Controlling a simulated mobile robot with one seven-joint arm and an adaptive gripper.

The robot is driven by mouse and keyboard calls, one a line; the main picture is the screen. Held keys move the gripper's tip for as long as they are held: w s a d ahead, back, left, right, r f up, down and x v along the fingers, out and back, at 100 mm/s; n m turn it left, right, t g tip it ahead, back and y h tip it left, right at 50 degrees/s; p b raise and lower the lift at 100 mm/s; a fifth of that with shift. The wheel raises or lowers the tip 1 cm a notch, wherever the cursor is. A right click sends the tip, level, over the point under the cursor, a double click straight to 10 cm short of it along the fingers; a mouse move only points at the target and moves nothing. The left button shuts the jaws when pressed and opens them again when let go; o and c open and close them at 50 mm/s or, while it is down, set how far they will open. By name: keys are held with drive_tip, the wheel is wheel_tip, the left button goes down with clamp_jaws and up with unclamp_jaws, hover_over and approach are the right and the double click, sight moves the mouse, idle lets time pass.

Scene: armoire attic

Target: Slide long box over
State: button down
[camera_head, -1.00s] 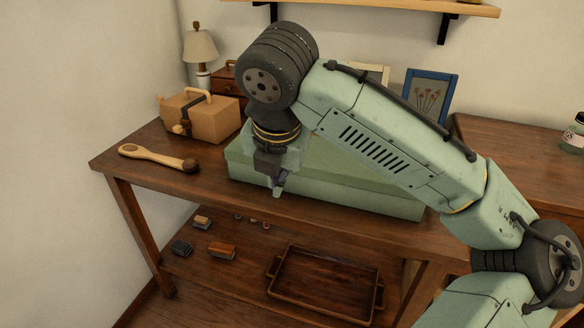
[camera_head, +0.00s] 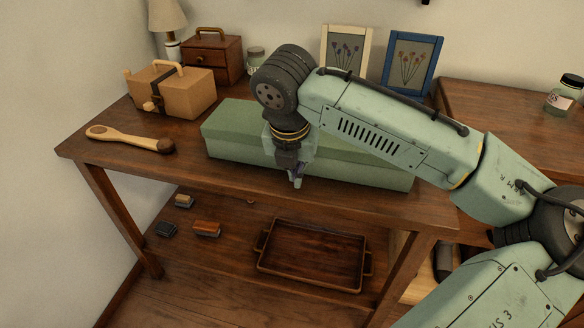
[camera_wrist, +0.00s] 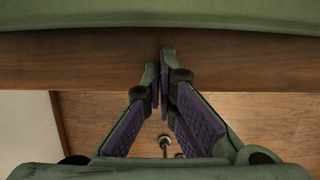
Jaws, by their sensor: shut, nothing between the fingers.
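A long green box (camera_head: 360,170) lies on the wooden table (camera_head: 240,185), parallel to its front edge. My gripper (camera_head: 297,181) is shut and empty, pointing down in front of the box's front face, near the table's front edge. My arm hides part of the box's top and front. In the wrist view the green box (camera_wrist: 160,14) spans the top of the picture. The shut fingertips (camera_wrist: 160,70) show just below it, over the table's front edge (camera_wrist: 100,65). I cannot tell whether the fingers touch the box.
A drawer chest (camera_head: 213,55), a jar (camera_head: 256,62) and picture frames (camera_head: 412,64) are behind. A tray (camera_head: 312,255) and small brushes (camera_head: 207,229) lie on the lower shelf.

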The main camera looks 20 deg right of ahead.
drive_tip(key=shift+w+d, duration=0.5)
drive_tip(key=shift+w, duration=0.35)
drive_tip(key=shift+w+d+r+p, duration=0.1)
drive_tip(key=shift+w+r+p, duration=0.1)
drive_tip(key=shift+p, duration=0.1)
drive_tip(key=w+d+p, duration=0.3)
drive_tip(key=w+d, duration=0.1)
drive_tip(key=w, duration=0.2)
drive_tip(key=w+d+p, duration=0.3)
drive_tip(key=w+d, duration=0.1)
drive_tip(key=w, duration=0.2)
drive_tip(key=w+d+p, duration=0.3)
drive_tip(key=w+d, duration=0.1)
drive_tip(key=w, duration=0.2)
drive_tip(key=shift+f+p, duration=0.15)
drive_tip(key=shift+p, duration=0.15)
drive_tip(key=shift+w+d+f, duration=0.1)
drive_tip(key=shift+w+d, duration=0.1)
drive_tip(key=shift+s, duration=0.1)
drive_tip(key=shift+a, duration=0.15)
